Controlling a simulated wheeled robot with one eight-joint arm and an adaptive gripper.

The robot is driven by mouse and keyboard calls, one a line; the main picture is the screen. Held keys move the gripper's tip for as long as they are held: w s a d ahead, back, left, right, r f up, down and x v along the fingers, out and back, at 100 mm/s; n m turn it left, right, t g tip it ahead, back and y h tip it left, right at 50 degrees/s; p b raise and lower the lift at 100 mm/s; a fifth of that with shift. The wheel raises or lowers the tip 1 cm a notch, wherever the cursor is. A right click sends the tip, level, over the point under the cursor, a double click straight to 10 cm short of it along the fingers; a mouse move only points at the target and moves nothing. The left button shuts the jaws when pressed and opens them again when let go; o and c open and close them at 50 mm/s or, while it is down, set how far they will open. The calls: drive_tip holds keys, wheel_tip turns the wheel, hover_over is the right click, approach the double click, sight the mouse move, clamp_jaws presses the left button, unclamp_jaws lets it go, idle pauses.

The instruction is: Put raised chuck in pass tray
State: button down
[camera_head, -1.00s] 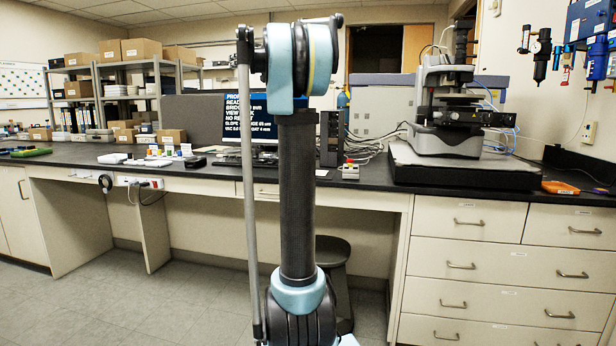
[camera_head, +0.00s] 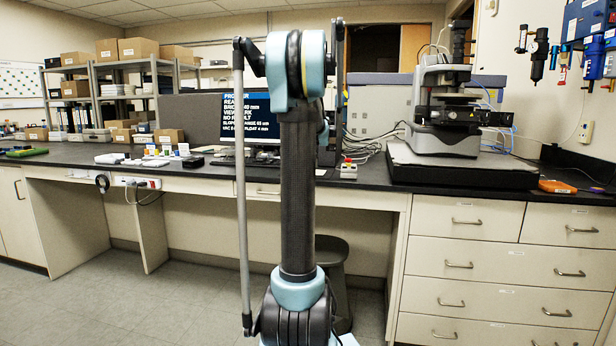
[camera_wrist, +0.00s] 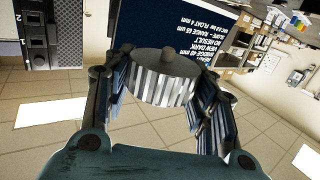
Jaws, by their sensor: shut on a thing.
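In the wrist view my gripper (camera_wrist: 162,92) is shut on a round metal chuck (camera_wrist: 166,76) with a ridged rim and a small dark knob on its face. The chuck sits between the two dark fingers, clear of any surface, with the floor visible behind it. In the head view the gripper and chuck are not visible. I cannot tell which is the pass tray.
The monitor (camera_head: 250,118) stands on the dark bench (camera_head: 215,172), partly behind my arm. The profiler (camera_head: 443,115) stands on a black slab (camera_head: 460,175) at right. An orange handheld device (camera_head: 557,187) lies near the right end. A stool (camera_head: 333,262) is under the bench.

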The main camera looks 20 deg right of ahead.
drive_tip(key=s+d+f, duration=0.1)
drive_tip(key=d+f, duration=0.1)
drive_tip(key=f, duration=0.2)
drive_tip(key=s+d+f+m+h, duration=0.1)
drive_tip(key=s+d+f, duration=0.1)
drive_tip(key=f, duration=0.2)
drive_tip(key=s+d+f+h, duration=0.1)
drive_tip(key=s+d+f, duration=0.1)
drive_tip(key=f, duration=0.3)
drive_tip(key=shift+s+d+m, duration=0.15)
drive_tip(key=shift+d+m, duration=0.15)
drive_tip(key=shift+d, duration=0.1)
drive_tip(key=shift+f, duration=2.45)
drive_tip(key=c, duration=0.7)
unclamp_jaws()
